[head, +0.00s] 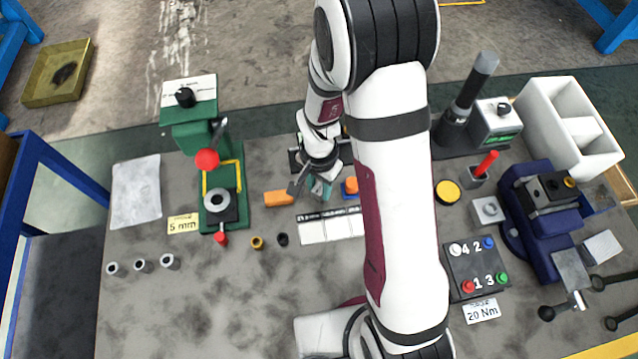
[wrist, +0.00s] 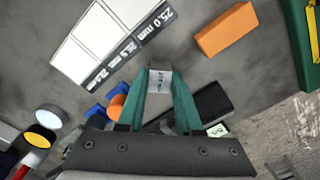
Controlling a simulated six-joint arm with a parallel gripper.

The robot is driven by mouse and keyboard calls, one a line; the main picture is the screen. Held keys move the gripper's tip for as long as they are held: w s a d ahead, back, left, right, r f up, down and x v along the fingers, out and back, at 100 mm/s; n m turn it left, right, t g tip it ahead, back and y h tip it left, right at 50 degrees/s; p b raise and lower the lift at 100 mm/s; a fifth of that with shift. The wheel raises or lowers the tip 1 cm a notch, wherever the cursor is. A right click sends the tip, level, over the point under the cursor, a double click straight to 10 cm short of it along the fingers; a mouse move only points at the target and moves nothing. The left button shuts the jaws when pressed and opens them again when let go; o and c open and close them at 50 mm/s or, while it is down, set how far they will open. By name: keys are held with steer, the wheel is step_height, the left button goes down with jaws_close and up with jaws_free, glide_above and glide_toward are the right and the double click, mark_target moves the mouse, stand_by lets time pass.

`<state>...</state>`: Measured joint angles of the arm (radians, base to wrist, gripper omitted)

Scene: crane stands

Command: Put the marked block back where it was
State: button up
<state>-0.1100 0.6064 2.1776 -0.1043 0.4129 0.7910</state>
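A small silver block (wrist: 160,80) with dark marks on its face sits between the teal fingertips of my gripper (wrist: 161,74) in the wrist view. Both fingers touch its sides, and the gripper looks shut on it. In the head view my gripper (head: 319,187) is over the table, just behind the white label board (head: 330,229); the block cannot be made out there. The board, with white fields and millimetre sizes such as 25.0 mm, also shows at upper left in the wrist view (wrist: 93,42). The fields look empty, though my arm hides the board's right end in the head view.
An orange block (head: 278,198) lies left of my gripper. A blue piece with an orange top (head: 350,187) is close on the right. A green press (head: 219,190) stands further left, a button box (head: 476,270) and blue vise (head: 540,215) right.

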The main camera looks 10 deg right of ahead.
steer(key=o, duration=0.4)
step_height(320, 180, up, 13)
steer(key=s, duration=0.1)
steer(key=s+r+n, duration=0.1)
steer(key=s+r, duration=0.1)
steer(key=s, duration=0.4)
steer(key=s+r+n+y, duration=0.1)
steer(key=s+r, duration=0.2)
steer(key=s, duration=0.3)
steer(key=s+r+n, duration=0.1)
steer(key=s+r, duration=0.1)
steer(key=s, duration=0.4)
steer(key=shift+s+r+y, duration=0.1)
steer(key=shift+r+y, duration=0.15)
steer(key=shift+y, duration=0.15)
